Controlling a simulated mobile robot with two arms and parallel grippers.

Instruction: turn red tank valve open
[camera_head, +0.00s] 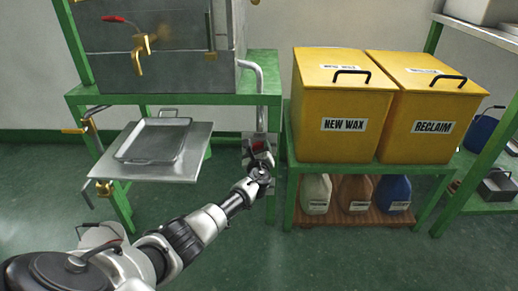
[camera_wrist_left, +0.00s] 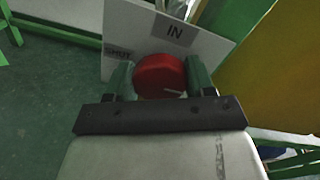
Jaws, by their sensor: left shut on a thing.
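The red tank valve (camera_wrist_left: 160,75) is a round red knob on a pale plate (camera_wrist_left: 118,30). The plate is marked "IN" at its top and "SHUT" at its left. A pale line shows on the lower right of the knob's face. My left gripper (camera_wrist_left: 160,82) has a finger on each side of the knob and is shut on it. In the head view, my left gripper (camera_head: 259,160) is at the plate and the red knob (camera_head: 259,146) is partly covered by it. My right gripper is in neither view.
A grey metal tank (camera_head: 165,60) stands on a green frame, with a pipe (camera_head: 261,85) running down to the valve. Yellow bins "NEW WAX" (camera_head: 340,105) and "RECLAIM" (camera_head: 432,105) stand close on the right. A metal tray (camera_head: 153,160) sits on a shelf at left.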

